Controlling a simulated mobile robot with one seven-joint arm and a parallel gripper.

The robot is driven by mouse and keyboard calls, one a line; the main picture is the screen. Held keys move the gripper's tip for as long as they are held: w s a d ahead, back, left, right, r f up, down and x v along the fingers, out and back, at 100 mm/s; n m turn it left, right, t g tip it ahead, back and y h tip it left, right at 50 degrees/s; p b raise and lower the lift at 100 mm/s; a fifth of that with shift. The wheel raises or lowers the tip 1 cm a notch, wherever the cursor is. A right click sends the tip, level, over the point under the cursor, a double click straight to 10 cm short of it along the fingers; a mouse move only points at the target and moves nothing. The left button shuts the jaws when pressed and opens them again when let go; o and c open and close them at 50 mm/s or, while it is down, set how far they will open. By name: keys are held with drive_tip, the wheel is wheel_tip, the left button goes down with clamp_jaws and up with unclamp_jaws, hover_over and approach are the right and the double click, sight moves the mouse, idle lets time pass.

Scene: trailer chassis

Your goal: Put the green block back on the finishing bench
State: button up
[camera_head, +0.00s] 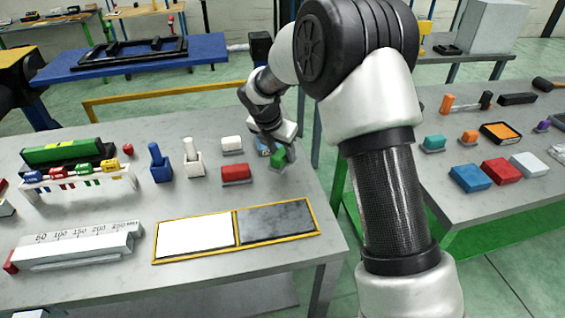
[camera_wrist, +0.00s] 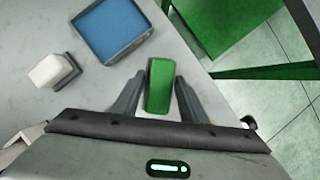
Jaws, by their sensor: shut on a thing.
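A green block (camera_head: 279,158) is at the right side of the left grey bench (camera_head: 200,283), near its edge. My gripper (camera_wrist: 159,92) is shut on the green block, which shows between the two fingers in the wrist view (camera_wrist: 159,84). In the head view my gripper (camera_head: 283,150) reaches down over the bench and partly hides the block. I cannot tell whether the block's underside touches the bench top.
A blue tray (camera_wrist: 112,28) and a white block on a grey base (camera_wrist: 48,70) lie close by. A red block (camera_head: 236,173) is to the left. A yellow-framed white and grey panel (camera_head: 194,236) lies in front. Another bench (camera_head: 500,208) with several blocks stands at right.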

sight(282, 161)
drive_tip(key=shift+f, duration=1.65)
drive_tip(key=shift+f, duration=0.1)
drive_tip(key=o, duration=1)
drive_tip(key=shift+r, duration=0.4)
drive_tip(key=p+v, duration=0.1)
drive_tip(key=v, duration=1)
drive_tip(key=shift+s+r, duration=0.15)
drive_tip(key=shift+r, duration=0.15)
